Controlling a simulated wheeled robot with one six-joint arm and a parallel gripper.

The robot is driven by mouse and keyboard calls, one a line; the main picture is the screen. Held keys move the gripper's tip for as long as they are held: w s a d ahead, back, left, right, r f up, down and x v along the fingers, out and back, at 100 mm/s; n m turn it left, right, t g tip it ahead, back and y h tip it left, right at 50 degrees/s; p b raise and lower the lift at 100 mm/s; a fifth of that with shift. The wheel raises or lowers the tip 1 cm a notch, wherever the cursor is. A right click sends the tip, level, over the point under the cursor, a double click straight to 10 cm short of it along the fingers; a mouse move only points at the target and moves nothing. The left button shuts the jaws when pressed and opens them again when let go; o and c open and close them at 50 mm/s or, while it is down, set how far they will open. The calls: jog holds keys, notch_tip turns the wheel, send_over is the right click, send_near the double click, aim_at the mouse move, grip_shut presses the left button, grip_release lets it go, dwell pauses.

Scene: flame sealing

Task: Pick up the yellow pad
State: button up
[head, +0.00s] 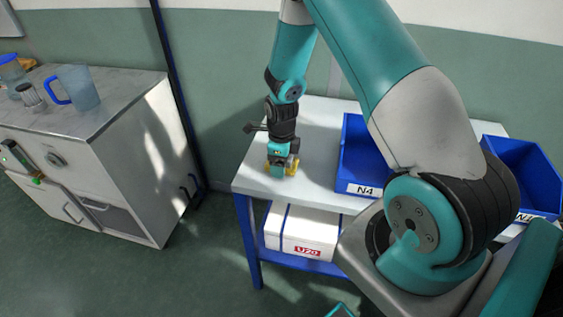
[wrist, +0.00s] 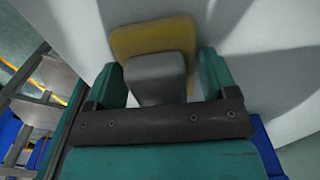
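The yellow pad (wrist: 152,36) lies on the pale table top, with a grey block (wrist: 157,72) on it that looks like its handle. In the wrist view the teal fingers of my gripper (wrist: 163,82) stand on either side of the grey block. A gap shows between the block and each finger, so the gripper looks open. In the head view my gripper (head: 281,168) points down over the pad at the table's left end. Only yellow edges of the pad (head: 293,168) show there around the fingers.
The table (head: 318,140) has blue legs. A blue bin marked N4 (head: 352,160) stands right of the gripper, and another blue bin (head: 530,175) is farther right. A white box (head: 290,228) sits on the lower shelf. A cabinet (head: 120,120) with a jug (head: 78,88) stands at left.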

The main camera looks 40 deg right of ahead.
jog(key=c, duration=0.6)
jog(key=shift+r, duration=0.1)
notch_tip(320, 180, up, 20)
jog(key=shift+f+b, duration=0.1)
jog(key=shift+b, duration=0.45)
jog(key=shift+o, duration=1.2)
jog(key=shift+c, duration=0.5)
